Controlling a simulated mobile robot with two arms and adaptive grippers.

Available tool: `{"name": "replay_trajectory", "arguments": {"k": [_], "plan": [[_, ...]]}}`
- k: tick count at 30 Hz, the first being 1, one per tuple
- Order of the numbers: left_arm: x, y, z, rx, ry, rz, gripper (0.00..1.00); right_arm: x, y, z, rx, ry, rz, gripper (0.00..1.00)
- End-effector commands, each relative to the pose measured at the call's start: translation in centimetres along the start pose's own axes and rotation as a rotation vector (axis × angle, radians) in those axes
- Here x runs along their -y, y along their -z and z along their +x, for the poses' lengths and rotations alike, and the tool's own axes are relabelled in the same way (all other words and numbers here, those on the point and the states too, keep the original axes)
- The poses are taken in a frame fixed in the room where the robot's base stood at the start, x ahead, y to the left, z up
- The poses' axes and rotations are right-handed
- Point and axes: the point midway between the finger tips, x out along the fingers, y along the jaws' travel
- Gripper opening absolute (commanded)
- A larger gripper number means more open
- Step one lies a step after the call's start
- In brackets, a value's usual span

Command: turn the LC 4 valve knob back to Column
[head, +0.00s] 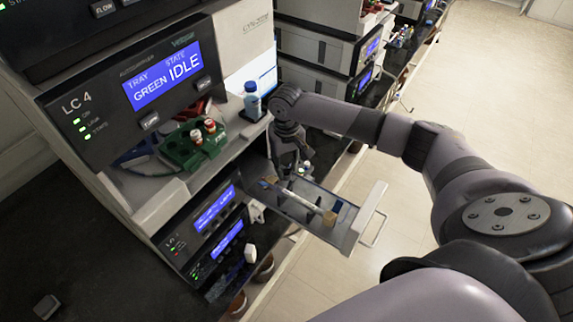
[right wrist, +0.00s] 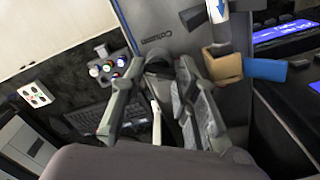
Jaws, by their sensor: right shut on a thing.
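My right gripper (head: 291,170) reaches down at the back of the drawer and is shut on the valve knob. In the right wrist view its fingers (right wrist: 168,78) close around a dark rounded knob (right wrist: 157,63) beside the lettered drawer floor (right wrist: 165,22). The fingers hide most of the knob, so its setting cannot be read. My left gripper is not in view.
A blue-capped bottle (head: 252,103) and a green vial rack (head: 180,150) stand on the ledge above the drawer. Lower modules with blue screens (head: 215,208) sit to the left. Another stack (head: 320,50) stands behind. Open floor (head: 490,110) lies to the right.

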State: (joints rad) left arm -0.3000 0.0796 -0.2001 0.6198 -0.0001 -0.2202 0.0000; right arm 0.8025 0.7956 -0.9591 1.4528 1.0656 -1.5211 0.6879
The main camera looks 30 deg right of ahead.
Motion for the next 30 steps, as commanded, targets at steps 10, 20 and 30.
{"name": "replay_trajectory", "arguments": {"k": [10,20,30], "plan": [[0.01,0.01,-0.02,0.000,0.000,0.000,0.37,-0.03,0.13,-0.12,-0.004,0.001,0.181,0.00],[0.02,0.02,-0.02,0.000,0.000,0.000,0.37,-0.09,0.16,-0.15,-0.005,0.000,0.231,0.00],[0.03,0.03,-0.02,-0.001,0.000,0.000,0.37,-0.09,0.17,-0.16,-0.005,0.000,0.231,0.29]]}}
